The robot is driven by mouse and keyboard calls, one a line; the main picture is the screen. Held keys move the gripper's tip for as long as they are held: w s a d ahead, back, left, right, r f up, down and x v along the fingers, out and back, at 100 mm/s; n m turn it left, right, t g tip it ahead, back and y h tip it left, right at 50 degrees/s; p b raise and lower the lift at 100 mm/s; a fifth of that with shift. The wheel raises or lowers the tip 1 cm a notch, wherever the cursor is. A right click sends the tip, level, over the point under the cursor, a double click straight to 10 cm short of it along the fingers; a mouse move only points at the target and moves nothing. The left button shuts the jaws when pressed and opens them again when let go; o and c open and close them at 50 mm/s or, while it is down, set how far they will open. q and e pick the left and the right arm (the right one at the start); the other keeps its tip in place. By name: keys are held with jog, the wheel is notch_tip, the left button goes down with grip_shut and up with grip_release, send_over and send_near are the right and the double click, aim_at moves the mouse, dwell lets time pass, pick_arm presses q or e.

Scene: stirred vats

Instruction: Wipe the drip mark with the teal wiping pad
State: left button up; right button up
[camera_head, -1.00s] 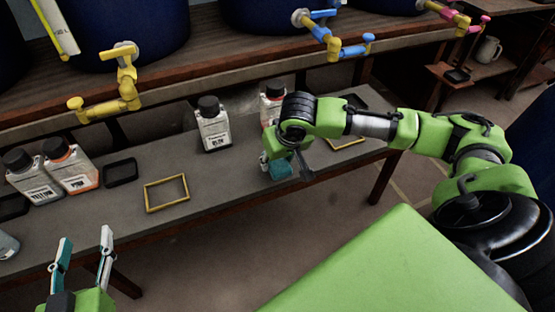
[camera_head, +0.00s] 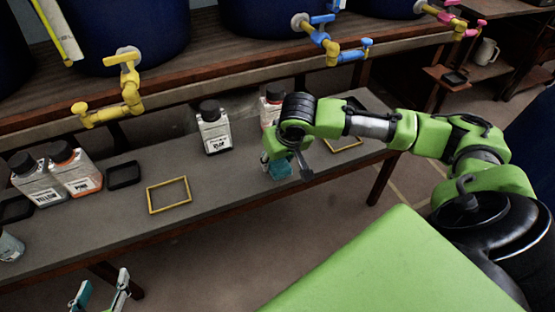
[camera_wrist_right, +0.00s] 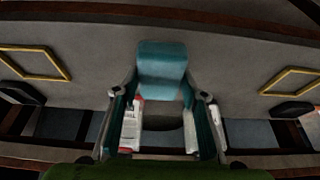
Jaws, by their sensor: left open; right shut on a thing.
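My right gripper (camera_head: 284,163) is shut on the teal wiping pad (camera_head: 277,166), low over the grey bench near its front edge. In the right wrist view the teal pad (camera_wrist_right: 162,68) sits between the two fingertips, with the grey bench surface behind it. I cannot tell whether the pad touches the bench. I cannot make out a drip mark; the arm and pad hide part of the bench there. My left gripper (camera_head: 101,288) is open and empty at the bottom left, in front of the bench.
A yellow frame (camera_head: 169,195) lies on the bench (camera_head: 225,180), with another (camera_head: 345,143) right of my right gripper. Bottles stand behind: one black-capped (camera_head: 214,130), one red-labelled (camera_head: 270,106), two at left (camera_head: 75,170). Yellow (camera_head: 125,95) and blue (camera_head: 330,42) taps overhang the bench.

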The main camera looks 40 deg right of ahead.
jog(key=shift+r+p, duration=0.55)
jog(key=shift+p, duration=0.1)
jog(key=shift+r+p, duration=0.6)
jog(key=shift+p, duration=0.2)
pick_arm(q)
jog(key=s+a+f+g+y, duration=0.1)
jog(key=s+a+f+g, duration=0.2)
jog(key=s, duration=0.4)
jog(key=s+a+f+g+y+p, duration=0.1)
jog(key=s+a+f+g, duration=0.2)
jog(key=s, duration=0.5)
jog(key=shift+s+g+p, duration=0.2)
jog(key=shift+g+p, duration=0.1)
jog(key=shift+g, duration=0.6)
pick_arm(e)
jog(key=shift+r, duration=0.65)
jog(key=shift+a, duration=0.1)
